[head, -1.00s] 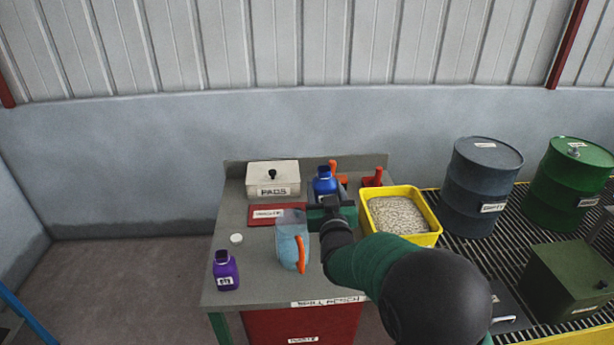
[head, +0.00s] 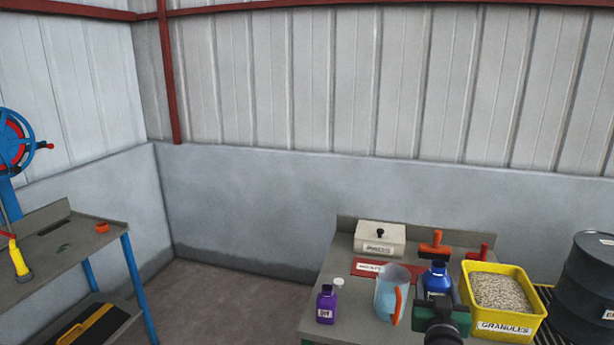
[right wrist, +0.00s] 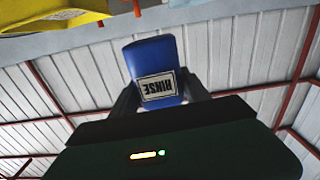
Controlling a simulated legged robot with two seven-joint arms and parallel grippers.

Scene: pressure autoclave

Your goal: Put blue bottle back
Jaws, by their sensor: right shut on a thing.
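The blue bottle (head: 437,277) is held by my right gripper (head: 438,303) at the right part of the grey bench, beside the jug. In the right wrist view the blue bottle (right wrist: 156,68) sits between the two fingers (right wrist: 160,97), and its label reads RINSE upside down. The gripper is shut on it. In the head view the gripper hides the bottle's lower part, so I cannot tell whether it touches the bench. My left gripper is in neither view.
The grey bench (head: 345,270) holds a clear jug (head: 385,290) with an orange handle, a purple bottle (head: 326,305), a white cap (head: 339,282), a lidded box (head: 380,236) and a red mat (head: 361,273). A yellow granules tub (head: 465,287) and dark drum (head: 585,275) stand right.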

